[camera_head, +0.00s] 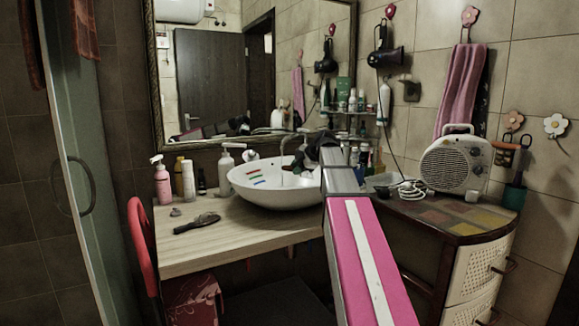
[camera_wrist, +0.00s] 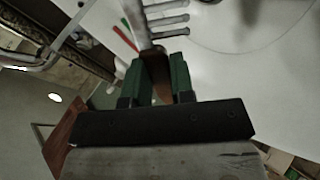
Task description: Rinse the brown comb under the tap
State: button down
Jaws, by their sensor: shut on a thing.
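My gripper (camera_head: 306,160) is over the right part of the white basin (camera_head: 250,185), partly hidden by my arm in the head view. In the wrist view, its green fingers (camera_wrist: 167,82) are shut on the brown comb (camera_wrist: 157,76). The comb's brown part is between the fingers. A greyish, shiny part with several wide teeth extends beyond them over the basin's white inside. The tap (camera_head: 287,143) curves up behind the basin in the head view, close to my gripper. I cannot tell whether water runs or touches the comb.
A dark hairbrush (camera_head: 197,223) lies on the wooden counter (camera_head: 215,242). A pink bottle (camera_head: 162,184) and other bottles stand left of the basin. A white fan heater (camera_head: 455,165) stands on the right cabinet. A mirror (camera_head: 220,85) hangs behind.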

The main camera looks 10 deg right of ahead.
jog(key=w+d, duration=0.1)
jog(key=w+d+f, duration=0.1)
jog(key=d, duration=0.1)
jog(key=shift+w+f, duration=0.1)
jog(key=shift+w, duration=0.3)
jog(key=shift+w+a+f, duration=0.45)
jog(key=shift+w+a, duration=1.1)
jog(key=shift+w, duration=0.15)
jog(key=shift+w+a+f, duration=0.5)
jog(key=shift+w+a, duration=1.05)
jog(key=shift+w, duration=0.1)
jog(key=shift+w+a+f, duration=0.45)
jog(key=shift+w+a, duration=1.1)
jog(key=shift+w, duration=0.15)
jog(key=shift+d, duration=0.1)
jog(key=shift+d, duration=0.5)
jog(key=shift+a, duration=0.15)
jog(key=shift+a, duration=0.45)
